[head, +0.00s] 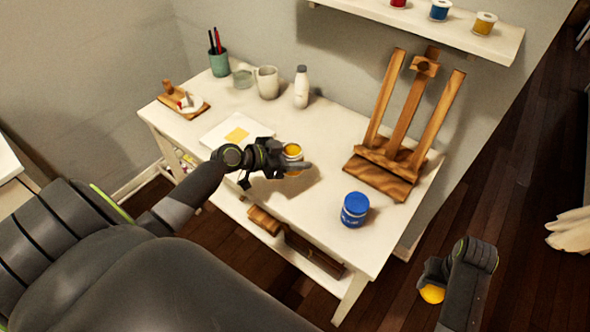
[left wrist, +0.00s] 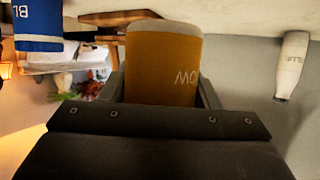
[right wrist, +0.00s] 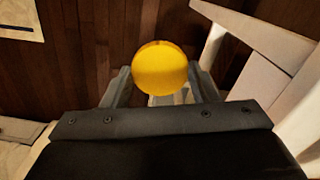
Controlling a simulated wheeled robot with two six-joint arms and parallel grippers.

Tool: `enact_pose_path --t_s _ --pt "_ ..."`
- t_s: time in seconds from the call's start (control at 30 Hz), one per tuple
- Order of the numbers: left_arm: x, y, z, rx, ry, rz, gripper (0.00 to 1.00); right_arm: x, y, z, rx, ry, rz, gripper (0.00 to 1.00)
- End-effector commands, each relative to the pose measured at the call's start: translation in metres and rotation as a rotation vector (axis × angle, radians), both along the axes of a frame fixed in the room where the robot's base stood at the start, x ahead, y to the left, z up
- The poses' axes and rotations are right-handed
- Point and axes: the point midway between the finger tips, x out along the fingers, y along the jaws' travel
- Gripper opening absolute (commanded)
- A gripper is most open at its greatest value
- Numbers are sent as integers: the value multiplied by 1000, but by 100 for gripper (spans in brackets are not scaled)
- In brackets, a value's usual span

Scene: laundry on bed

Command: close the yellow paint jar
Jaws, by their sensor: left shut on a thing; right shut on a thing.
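The yellow paint jar (head: 292,152) is held at the middle of the white table, its open top showing yellow paint. My left gripper (head: 290,165) is shut on it. In the left wrist view the jar (left wrist: 163,65) sits between the fingers, with part of its lettering showing. My right gripper (head: 432,283) is off the table's right side, over the dark floor, shut on a round yellow lid (head: 432,294). The lid also shows between the fingertips in the right wrist view (right wrist: 160,68). Jar and lid are well apart.
A closed blue jar (head: 355,209) stands right of the yellow jar on the table (head: 322,217). A wooden easel (head: 388,160) stands at the table's right end. A white bottle (head: 301,87), a mug (head: 267,82) and a pen cup (head: 219,62) stand along the back.

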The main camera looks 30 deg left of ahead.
Motion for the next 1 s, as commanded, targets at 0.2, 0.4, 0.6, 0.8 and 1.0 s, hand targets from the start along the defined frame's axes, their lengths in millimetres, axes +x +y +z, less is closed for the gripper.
enact_pose_path --t_s 0.2,0.4,0.6,0.8,1.0 --pt "1 0 -17 -2 -3 0 14 0 0 0 0 0 0 30" --pt "1 0 -17 0 -4 -1 14 0 0 0 0 0 0 30" --pt "0 -1 -35 -3 1 1 14 0 0 -2 0 0 0 30" --pt "0 -1 -54 -1 -1 -1 14 0 0 -3 0 0 0 30" --pt "0 -1 -55 0 -3 -2 14 0 0 -3 0 0 0 30"
